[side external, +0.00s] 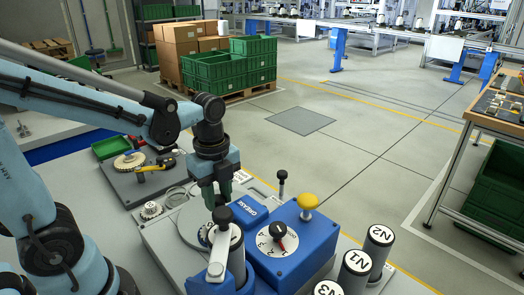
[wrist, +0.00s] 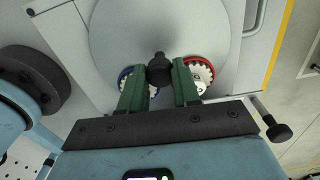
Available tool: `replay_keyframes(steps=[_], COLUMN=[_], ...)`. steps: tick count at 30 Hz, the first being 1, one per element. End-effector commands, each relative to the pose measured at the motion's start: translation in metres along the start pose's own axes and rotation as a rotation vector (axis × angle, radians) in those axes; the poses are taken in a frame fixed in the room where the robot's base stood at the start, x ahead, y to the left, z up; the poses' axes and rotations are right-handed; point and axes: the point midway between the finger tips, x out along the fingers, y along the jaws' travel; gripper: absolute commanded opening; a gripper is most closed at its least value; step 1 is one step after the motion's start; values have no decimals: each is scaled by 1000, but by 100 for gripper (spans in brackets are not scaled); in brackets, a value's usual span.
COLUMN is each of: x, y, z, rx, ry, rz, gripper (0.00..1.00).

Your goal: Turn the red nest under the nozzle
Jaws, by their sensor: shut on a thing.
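The grey round turntable (wrist: 160,30) fills the upper middle of the wrist view. My gripper (wrist: 160,75) is shut on a black knob (wrist: 159,68) at the turntable's near part. The red nest (wrist: 210,66) holds a pale toothed wheel just right of my fingers. The blue nest (wrist: 123,75), also with a toothed wheel, is partly hidden by the left finger. In the side view my gripper (side external: 218,195) reaches down over the turntable (side external: 190,222), behind a black-capped upright cylinder (side external: 236,240). I cannot make out the nozzle's tip or which nest is under it.
A blue box marked GREASE (side external: 251,212) and a blue control box (side external: 290,250) with a dial and a yellow button stand right of the turntable. Canisters including N1 (side external: 355,270) and N2 (side external: 377,245) stand in front. A black-knobbed lever (wrist: 277,130) is right of my gripper.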

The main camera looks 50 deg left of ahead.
Motion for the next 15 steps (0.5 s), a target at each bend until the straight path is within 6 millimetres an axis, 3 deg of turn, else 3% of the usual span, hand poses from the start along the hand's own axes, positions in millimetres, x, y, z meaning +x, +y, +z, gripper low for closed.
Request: replay_keyframes(steps=[15], x=[1], y=[0], z=[1], rx=[255], ry=[-4], rz=[-1], gripper=[0])
